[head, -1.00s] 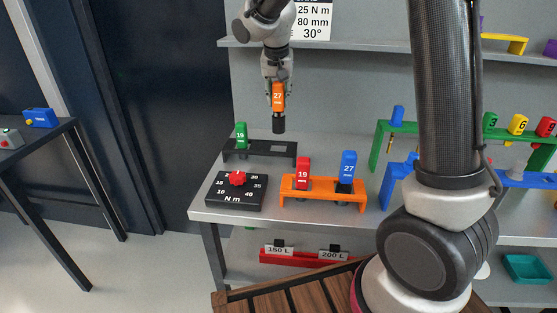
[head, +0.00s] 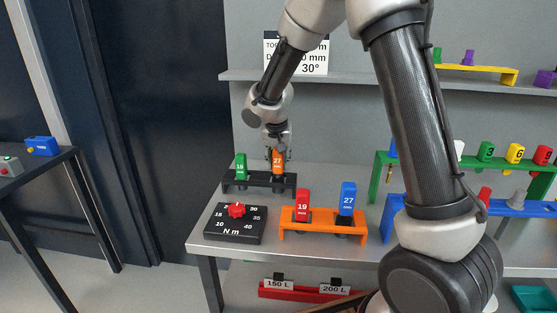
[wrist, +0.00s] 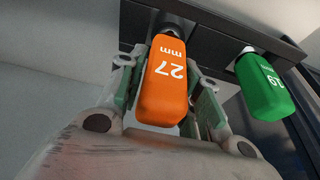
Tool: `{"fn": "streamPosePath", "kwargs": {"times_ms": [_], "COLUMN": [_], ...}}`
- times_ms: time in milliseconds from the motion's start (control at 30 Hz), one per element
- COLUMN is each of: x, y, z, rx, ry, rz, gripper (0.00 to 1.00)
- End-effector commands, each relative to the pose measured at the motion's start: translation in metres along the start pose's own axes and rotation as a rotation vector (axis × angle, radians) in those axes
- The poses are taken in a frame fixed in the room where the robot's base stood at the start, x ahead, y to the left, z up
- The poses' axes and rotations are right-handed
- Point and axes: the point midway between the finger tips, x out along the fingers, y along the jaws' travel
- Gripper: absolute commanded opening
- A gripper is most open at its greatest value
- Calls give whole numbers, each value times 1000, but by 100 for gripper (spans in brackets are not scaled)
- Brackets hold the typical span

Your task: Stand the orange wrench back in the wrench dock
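The orange wrench (head: 278,162), marked 27 mm, stands upright at the right place of the black wrench dock (head: 259,181). In the wrist view the orange wrench (wrist: 168,82) has its dark lower end at the black dock bar (wrist: 216,42); how deep it sits is hidden. My gripper (head: 278,150) is around the top of the orange wrench, with a finger on each side. In the wrist view my gripper (wrist: 165,90) appears closed against its sides. The green wrench (head: 241,167), marked 19, stands in the left place of the dock, beside the orange one.
A black torque dial box (head: 235,223) with a red knob lies in front of the dock. An orange rack (head: 322,222) holds a red 19 wrench (head: 303,205) and a blue 27 wrench (head: 347,199). A grey shelf (head: 350,80) runs above. Green and blue racks stand at right.

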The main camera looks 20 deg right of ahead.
Motion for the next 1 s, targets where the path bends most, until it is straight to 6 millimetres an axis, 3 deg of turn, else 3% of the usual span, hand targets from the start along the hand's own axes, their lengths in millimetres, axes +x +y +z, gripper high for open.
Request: {"fn": "streamPosePath", "kwargs": {"times_ms": [467,1000], "x": [-8,-110], "y": [-1,-1], "z": [-1,-1], "rx": [-1,-1], "ry": [3,2], "rz": [-2,-2], "gripper": [51,51]}}
